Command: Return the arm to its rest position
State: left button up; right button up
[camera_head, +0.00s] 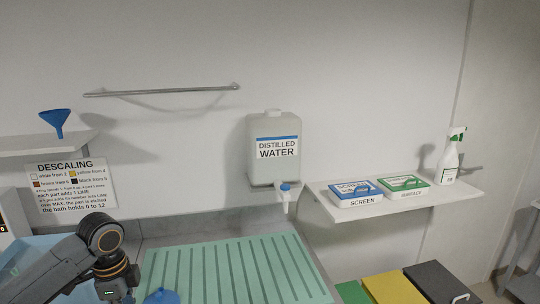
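My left arm comes in at the lower left, in front of the blue basin (66,246) and beside the green ribbed drain mat (235,272). Its wrist, with a dark housing and a gold ring, points down at the bottom edge. Only the upper body of my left gripper seems to show there. Its fingers are cut off by the frame, so whether it is open or holds something is hidden. My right arm and gripper are not in view.
A blue object (162,297) sits on the mat near the wrist. A distilled water container (273,165) with a tap hangs over the mat's back. A right shelf (400,205) holds two labelled boxes and a spray bottle (450,160). A blue funnel (56,120) stands on the left shelf.

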pick_arm(q)
jog(key=s+d+f+n+t+h, duration=0.1)
jog(key=s+d+f+n, duration=0.1)
jog(key=s+d+f, duration=0.45)
jog(key=s+d+f+n+t+h, duration=0.1)
jog(key=s+d+f, duration=0.3)
jog(key=d+f, duration=0.45)
jog(key=s+d+n, duration=0.1)
jog(key=s+n, duration=0.4)
jog(key=s, duration=0.2)
jog(key=s+a+n+t+y, duration=0.1)
jog(key=s+a+n+y, duration=0.1)
jog(key=s+a+n, duration=0.4)
notch_tip(320, 180, down, 27)
jog(key=s+m+g+b, duration=0.1)
jog(key=s+b, duration=0.1)
jog(key=s+a+f+g+b, duration=0.1)
jog(key=s+a+f, duration=0.1)
jog(key=s+f, duration=1.5)
notch_tip(320, 180, down, 2)
jog(key=shift+s+f, duration=0.2)
jog(key=shift+s, duration=0.1)
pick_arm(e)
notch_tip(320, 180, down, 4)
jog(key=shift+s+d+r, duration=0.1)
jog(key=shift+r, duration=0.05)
